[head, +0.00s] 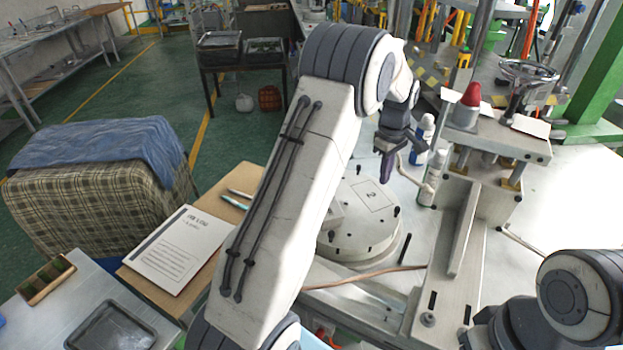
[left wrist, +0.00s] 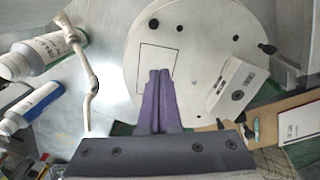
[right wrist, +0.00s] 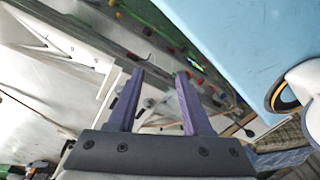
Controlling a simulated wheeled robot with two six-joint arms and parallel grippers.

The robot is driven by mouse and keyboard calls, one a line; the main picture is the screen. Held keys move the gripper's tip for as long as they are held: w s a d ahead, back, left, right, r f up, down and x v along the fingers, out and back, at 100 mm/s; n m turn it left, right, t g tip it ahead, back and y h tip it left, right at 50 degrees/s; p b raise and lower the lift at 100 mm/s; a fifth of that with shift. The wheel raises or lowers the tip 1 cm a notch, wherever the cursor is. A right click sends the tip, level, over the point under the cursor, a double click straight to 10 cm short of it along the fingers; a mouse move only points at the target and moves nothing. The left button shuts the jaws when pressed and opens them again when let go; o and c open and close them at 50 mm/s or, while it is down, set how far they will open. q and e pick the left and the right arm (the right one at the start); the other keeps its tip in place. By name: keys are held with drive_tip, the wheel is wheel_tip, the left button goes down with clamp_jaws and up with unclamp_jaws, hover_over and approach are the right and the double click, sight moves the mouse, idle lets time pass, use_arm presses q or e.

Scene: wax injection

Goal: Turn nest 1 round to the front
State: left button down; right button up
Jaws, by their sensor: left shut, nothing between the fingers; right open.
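The round white turntable (head: 345,240) sits on the machine bed, partly hidden behind my left arm. No mark for nest 1 is readable. A pale block (head: 329,214) is on the disc; it also shows in the left wrist view (left wrist: 238,86), where the turntable (left wrist: 200,50) fills the upper middle. My left gripper (head: 384,178) is shut and empty, pointing down over the disc's far side. My right gripper (right wrist: 160,75) is open and empty, away from the disc.
White bottles (head: 421,138) and a jointed pale hose (head: 412,174) stand just right of my left gripper. The press frame (head: 485,185) with a red-capped cylinder (head: 466,104) rises at the right. A printed sheet (head: 178,248) lies on a board at left.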

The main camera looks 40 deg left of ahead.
use_arm(q)
drive_tip(key=s+a+r+m+t+y+b, duration=0.1)
drive_tip(key=s+a+m+b, duration=0.15)
drive_tip(key=a, duration=0.55)
drive_tip(key=s+a+m+t+b, duration=0.1)
drive_tip(key=a+m, duration=0.3)
drive_tip(key=a, duration=0.3)
drive_tip(key=s+a+r+m+t+y+b, duration=0.1)
drive_tip(key=s+a+m, duration=0.15)
drive_tip(key=a, duration=0.55)
drive_tip(key=shift+m, duration=0.4)
drive_tip(key=f+p, duration=0.1)
drive_tip(key=f, duration=0.2)
drive_tip(key=f+p, duration=0.1)
drive_tip(key=f, duration=0.2)
drive_tip(key=f+p, duration=0.1)
drive_tip(key=f, duration=0.2)
drive_tip(key=shift+w, duration=0.35)
drive_tip(key=shift+s+d+f, duration=0.15)
drive_tip(key=shift+s+d, duration=0.15)
drive_tip(key=shift+s, duration=0.35)
use_arm(e)
wheel_tip(320, 180, down, 2)
drive_tip(key=shift+f, duration=0.1)
